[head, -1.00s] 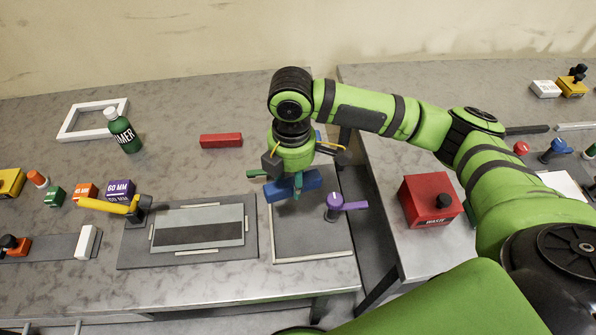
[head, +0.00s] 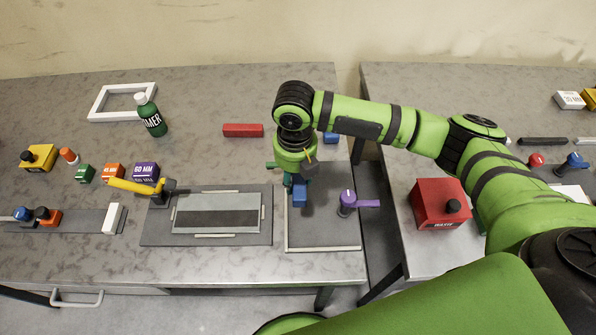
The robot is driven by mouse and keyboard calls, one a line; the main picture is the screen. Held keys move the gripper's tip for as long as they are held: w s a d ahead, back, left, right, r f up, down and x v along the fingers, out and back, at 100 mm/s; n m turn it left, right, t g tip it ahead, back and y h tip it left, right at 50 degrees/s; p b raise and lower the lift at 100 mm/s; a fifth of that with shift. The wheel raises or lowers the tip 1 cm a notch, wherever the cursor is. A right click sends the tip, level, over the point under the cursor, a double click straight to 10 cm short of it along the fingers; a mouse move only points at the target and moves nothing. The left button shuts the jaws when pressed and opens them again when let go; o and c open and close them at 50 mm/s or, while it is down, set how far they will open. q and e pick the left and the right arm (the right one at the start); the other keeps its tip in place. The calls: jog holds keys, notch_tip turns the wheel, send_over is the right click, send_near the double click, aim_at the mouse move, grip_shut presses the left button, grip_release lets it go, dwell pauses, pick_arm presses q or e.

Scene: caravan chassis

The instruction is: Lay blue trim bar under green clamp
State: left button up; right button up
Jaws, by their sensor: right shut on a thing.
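The blue trim bar (head: 299,196) is in my right gripper (head: 298,180), which is shut on it. The bar points toward the front, above the grey fixture plate (head: 325,237) with pale edge strips. I cannot tell whether it touches the plate. A green handle (head: 274,167), which looks like the green clamp's, shows just left of my right gripper at the plate's back left. The rest of that clamp is mostly hidden by the gripper. My left gripper is not in view.
A purple-handled clamp (head: 358,202) stands on the plate's right side. A yellow-handled clamp (head: 140,187) stands by the left fixture (head: 257,233). A red box (head: 436,204) is right, across a gap.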

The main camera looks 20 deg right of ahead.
jog(key=shift+f+b, duration=3.05)
jog(key=shift+b, duration=0.15)
jog(key=shift+f+b, duration=0.5)
jog(key=shift+f, duration=1.25)
jog(key=o, duration=1.3)
jog(key=shift+r, duration=0.1)
notch_tip(320, 180, up, 12)
jog(key=shift+a+f, duration=0.1)
